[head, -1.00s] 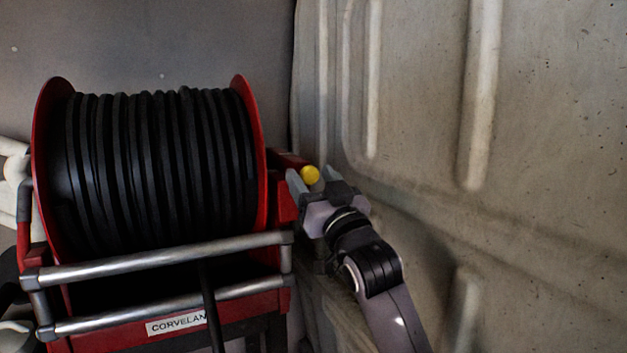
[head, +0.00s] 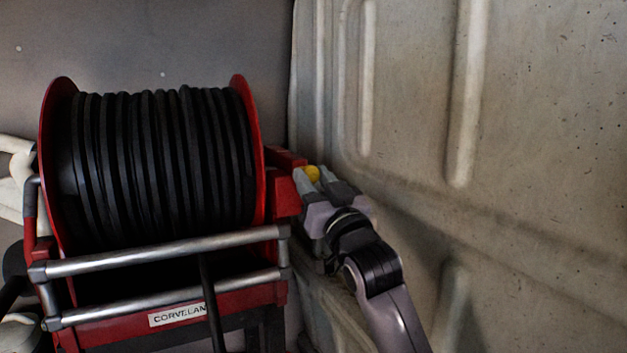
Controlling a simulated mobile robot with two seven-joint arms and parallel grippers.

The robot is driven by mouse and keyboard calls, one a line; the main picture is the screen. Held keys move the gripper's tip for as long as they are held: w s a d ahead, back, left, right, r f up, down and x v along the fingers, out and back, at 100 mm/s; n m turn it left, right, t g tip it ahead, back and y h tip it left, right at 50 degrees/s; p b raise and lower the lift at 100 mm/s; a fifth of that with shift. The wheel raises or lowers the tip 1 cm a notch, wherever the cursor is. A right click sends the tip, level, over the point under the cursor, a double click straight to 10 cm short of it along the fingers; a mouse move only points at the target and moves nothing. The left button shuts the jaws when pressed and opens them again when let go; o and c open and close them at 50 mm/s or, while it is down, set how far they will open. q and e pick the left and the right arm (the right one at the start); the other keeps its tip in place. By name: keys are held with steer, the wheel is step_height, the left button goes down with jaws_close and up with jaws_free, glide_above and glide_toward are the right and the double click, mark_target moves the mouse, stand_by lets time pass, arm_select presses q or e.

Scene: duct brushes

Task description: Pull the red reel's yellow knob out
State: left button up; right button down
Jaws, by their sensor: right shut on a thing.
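The red reel (head: 249,115) stands at the left, wound with black hose (head: 160,160). Its yellow knob (head: 312,173) is at the reel's right side, beside the red housing (head: 285,190). My right gripper (head: 318,178) comes in from the lower right and is shut on the yellow knob. The fingers hide part of the knob, and its shaft cannot be seen. My left gripper is not in view.
Silver rails (head: 160,255) cross the front of the red frame, above a white label (head: 178,314). A pale ribbed wall panel (head: 540,130) stands close on the right of my right arm. A grey wall (head: 180,40) is behind the reel.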

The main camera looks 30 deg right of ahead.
steer(key=c, duration=1.1)
jaws_free()
steer(key=shift+a+f, duration=0.1)
steer(key=shift+f, duration=0.1)
steer(key=shift+c, duration=0.2)
steer(key=o, duration=0.4)
steer(key=shift+s+r, duration=0.1)
steer(key=shift+s, duration=0.15)
steer(key=b+v, duration=0.1)
steer(key=v, duration=0.6)
steer(key=shift+b, duration=0.35)
steer(key=shift+s, duration=0.1)
